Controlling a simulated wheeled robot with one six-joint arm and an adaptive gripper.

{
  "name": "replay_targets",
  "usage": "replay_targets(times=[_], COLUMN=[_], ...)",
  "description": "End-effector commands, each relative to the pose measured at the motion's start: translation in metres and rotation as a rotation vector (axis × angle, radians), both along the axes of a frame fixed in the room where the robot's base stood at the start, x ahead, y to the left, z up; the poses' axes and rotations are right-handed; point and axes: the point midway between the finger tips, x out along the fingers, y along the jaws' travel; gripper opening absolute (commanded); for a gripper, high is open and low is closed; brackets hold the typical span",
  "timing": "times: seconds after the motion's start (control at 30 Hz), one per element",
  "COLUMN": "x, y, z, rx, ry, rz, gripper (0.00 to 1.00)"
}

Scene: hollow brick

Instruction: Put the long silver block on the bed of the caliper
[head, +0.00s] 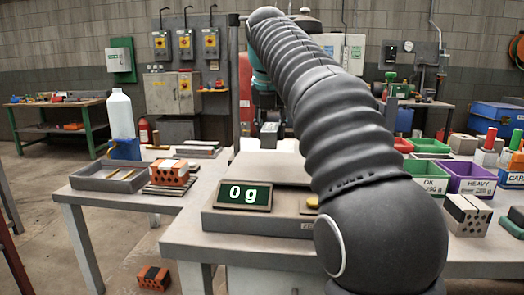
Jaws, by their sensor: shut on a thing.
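My gripper (267,118) is small in the head view, behind the near table's back edge and pointing down beside my dark ribbed arm. It is shut on a grey piece, which looks like the silver block (269,136), seen end-on or foreshortened. The block appears above a pale surface; whether it touches that surface cannot be told. I cannot make out the caliper or its bed for certain; my arm hides much of the middle and right of the table.
A scale display reading 0 g (243,196) stands at the table front. To the left are a grey tray (108,180), an orange hollow brick (169,173) and a white bottle (121,115).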

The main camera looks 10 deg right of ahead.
Motion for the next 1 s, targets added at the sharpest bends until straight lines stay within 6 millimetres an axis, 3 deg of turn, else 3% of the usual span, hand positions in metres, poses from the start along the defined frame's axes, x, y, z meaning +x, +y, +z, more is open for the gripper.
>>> replay_targets(times=[0.2, 0.37, 0.6, 1.0], x=[0.009, 0.009, 0.009, 0.009], y=[0.018, 0.019, 0.019, 0.019], z=[-0.011, -0.020, -0.049, -0.053], rx=[-0.001, -0.001, 0.000, -0.001], ry=[-0.003, -0.001, -0.001, -0.003], rz=[0.001, 0.000, -0.001, -0.001], gripper=[0.00, 0.00, 0.00, 0.00])
